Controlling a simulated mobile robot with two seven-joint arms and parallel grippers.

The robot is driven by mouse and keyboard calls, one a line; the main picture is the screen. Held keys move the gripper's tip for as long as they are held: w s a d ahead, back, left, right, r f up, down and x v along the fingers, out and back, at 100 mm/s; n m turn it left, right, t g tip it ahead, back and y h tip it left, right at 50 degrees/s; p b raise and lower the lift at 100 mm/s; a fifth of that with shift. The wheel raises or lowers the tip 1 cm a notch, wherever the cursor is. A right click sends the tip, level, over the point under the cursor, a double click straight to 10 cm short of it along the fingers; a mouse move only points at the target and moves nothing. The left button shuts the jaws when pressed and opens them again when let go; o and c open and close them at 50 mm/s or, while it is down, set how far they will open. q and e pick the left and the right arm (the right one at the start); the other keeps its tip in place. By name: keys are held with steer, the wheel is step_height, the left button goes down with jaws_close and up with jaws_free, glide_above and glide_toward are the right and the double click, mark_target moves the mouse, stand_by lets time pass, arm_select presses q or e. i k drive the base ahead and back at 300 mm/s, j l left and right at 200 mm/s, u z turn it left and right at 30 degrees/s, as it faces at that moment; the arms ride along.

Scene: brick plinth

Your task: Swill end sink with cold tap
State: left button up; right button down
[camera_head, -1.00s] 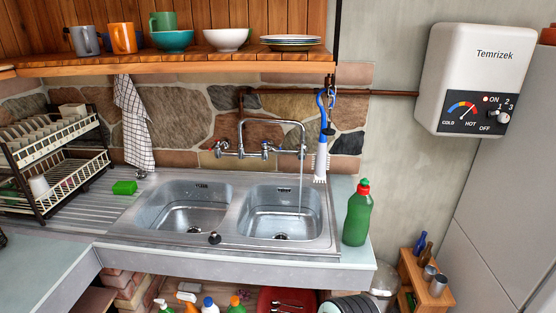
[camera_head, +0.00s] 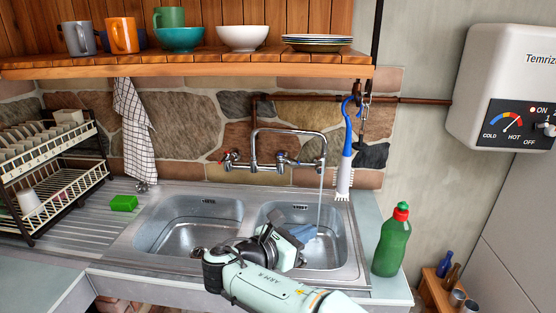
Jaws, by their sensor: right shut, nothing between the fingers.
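The steel sink unit has two basins, a left basin (camera_head: 190,212) and a right end basin (camera_head: 333,250). The wall-mounted mixer has a red-marked tap (camera_head: 229,160) and a blue-marked cold tap (camera_head: 282,160). Its spout (camera_head: 321,152) points over the right basin, and a thin stream of water (camera_head: 320,195) runs down from it. My right gripper (camera_head: 303,235) is shut and empty over the right basin, close to the stream; its arm hides the basin's front left part and drain. I cannot tell whether water touches the gripper. My left gripper is not in view.
A green bottle (camera_head: 392,242) stands right of the basins. A blue-handled brush (camera_head: 346,165) hangs behind the right basin. A green sponge (camera_head: 123,203) lies on the drainboard beside a dish rack (camera_head: 62,180). A shelf of crockery (camera_head: 200,65) overhangs the back.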

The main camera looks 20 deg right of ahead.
mark_target(280, 156)
steer(key=i, duration=1.1)
